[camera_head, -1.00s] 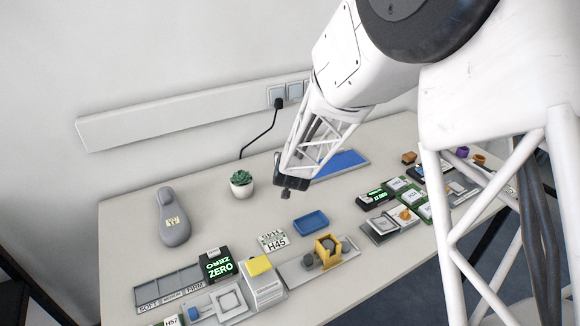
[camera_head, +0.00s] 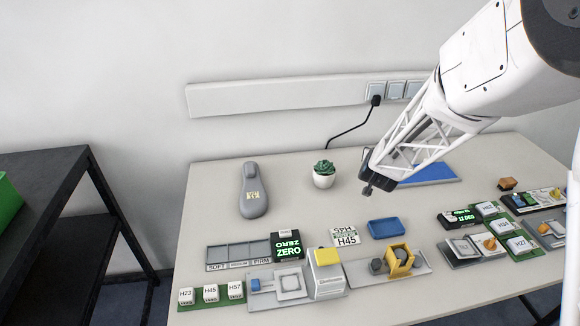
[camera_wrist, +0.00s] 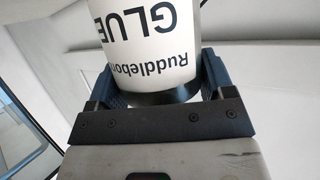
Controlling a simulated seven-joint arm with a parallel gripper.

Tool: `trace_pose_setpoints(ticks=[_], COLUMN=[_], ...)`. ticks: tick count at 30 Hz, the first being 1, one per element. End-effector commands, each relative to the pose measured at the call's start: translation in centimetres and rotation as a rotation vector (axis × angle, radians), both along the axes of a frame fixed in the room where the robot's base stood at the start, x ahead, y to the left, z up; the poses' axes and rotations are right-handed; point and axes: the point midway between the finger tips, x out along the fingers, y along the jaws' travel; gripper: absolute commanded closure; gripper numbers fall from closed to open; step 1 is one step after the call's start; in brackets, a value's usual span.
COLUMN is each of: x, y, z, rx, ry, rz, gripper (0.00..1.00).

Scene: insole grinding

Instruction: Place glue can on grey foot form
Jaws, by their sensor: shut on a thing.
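The grey foot form (camera_head: 252,203) lies on the table at the back left, with a small yellow mark on its top. My gripper (camera_head: 372,178) is above the table, to the right of the foot form and apart from it. In the wrist view, my gripper (camera_wrist: 160,82) is shut on the glue can (camera_wrist: 155,40), a white cylinder with black lettering and a dark band at one end. The can's far end is out of the wrist view. In the head view the can is not clearly told apart from my dark gripper.
A potted plant (camera_head: 324,180) stands between the foot form and my gripper. A blue tray (camera_head: 388,228), a yellow-topped block (camera_head: 327,258) and a yellow fixture (camera_head: 400,262) are nearer the front. The table around the foot form is clear. A dark shelf (camera_head: 60,165) stands at the left.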

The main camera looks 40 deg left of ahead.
Motion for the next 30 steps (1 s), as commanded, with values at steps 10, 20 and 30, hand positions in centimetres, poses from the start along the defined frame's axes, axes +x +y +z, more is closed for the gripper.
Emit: trace_pose_setpoints(ticks=[10, 20, 30], x=[0.0, -0.6, -3.5], y=[0.0, 1.5, 7.9], z=[3.4, 7.6, 7.7], rx=[0.002, 0.002, 0.004], ry=[-0.003, -0.001, -0.006], rz=[0.000, 0.014, 0.066], gripper=[0.58, 0.58, 0.58])
